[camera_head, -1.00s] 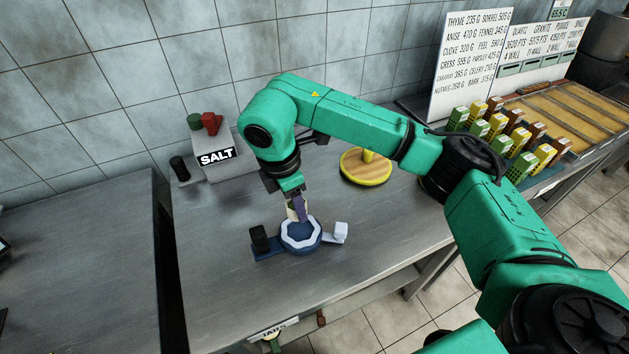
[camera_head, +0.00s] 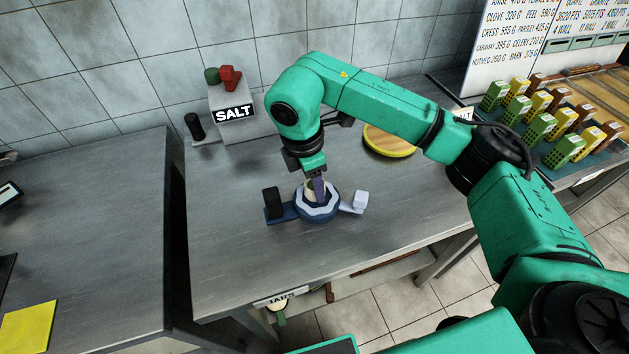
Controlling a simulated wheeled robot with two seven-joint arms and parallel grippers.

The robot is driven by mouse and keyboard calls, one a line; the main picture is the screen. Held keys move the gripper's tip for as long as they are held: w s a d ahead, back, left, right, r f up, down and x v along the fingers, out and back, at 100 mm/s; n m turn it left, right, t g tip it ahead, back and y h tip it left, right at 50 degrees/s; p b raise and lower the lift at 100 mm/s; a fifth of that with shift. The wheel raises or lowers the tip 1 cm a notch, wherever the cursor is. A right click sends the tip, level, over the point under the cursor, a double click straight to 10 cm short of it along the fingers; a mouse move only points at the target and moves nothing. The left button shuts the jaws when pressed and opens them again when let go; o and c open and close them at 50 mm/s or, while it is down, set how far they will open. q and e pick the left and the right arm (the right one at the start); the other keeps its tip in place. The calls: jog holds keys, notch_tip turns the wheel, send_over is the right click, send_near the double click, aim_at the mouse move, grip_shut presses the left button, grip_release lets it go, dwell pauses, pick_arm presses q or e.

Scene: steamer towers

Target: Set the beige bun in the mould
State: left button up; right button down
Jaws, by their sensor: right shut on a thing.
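The mould (camera_head: 318,214) is a dark blue round piece with a pale, angular ring on top. It stands on the steel table, with a black block (camera_head: 272,203) on its left and a white block (camera_head: 360,201) on its right. My right gripper (camera_head: 315,188) points down over the mould's middle and is shut on the beige bun (camera_head: 310,190). Only a small part of the bun shows between the fingers. Its lower end is at the mould's opening; I cannot tell whether it touches the bottom. My left gripper is not in view.
A salt-labelled stand (camera_head: 234,115) with a red and a green piece is at the back left, beside a dark cylinder (camera_head: 194,125). Several coloured boxes (camera_head: 541,127) stand at the right. The table's left front is clear.

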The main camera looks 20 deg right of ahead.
aim_at(305, 197)
jog(key=shift+f+b, duration=0.45)
jog(key=shift+f, duration=0.05)
dwell(0.3)
jog(key=shift+c, duration=1.3)
grip_release()
jog(key=shift+r, duration=0.15)
notch_tip(305, 197, up, 14)
jog(key=a+p, duration=0.1)
jog(key=a, duration=0.1)
jog(key=shift+s, duration=0.2)
jog(key=shift+r, duration=0.1)
